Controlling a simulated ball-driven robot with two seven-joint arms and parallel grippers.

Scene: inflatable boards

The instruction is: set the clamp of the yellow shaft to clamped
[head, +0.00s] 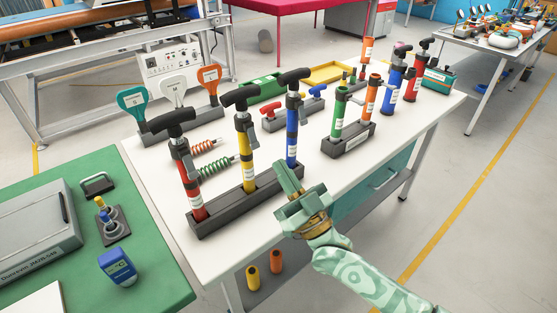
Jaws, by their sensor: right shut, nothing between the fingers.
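The yellow shaft (248,174) stands upright in a dark grey rack (226,208), between a red shaft (193,188) and a blue shaft (292,140). A black T-handle (240,96) tops it. Its clamp (252,136) is a small grey lever at the collar below the handle; whether it is clamped is too small to tell. My right gripper (288,178) is pale green, shut and empty. My left gripper is not in view.
The white table (160,190) also bears coiled springs, paddle-topped tools (175,96), red and blue valves and a rack of green and orange tubes (348,138). A green table (150,270) stands at the left. Bare table top lies in front of the tube rack.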

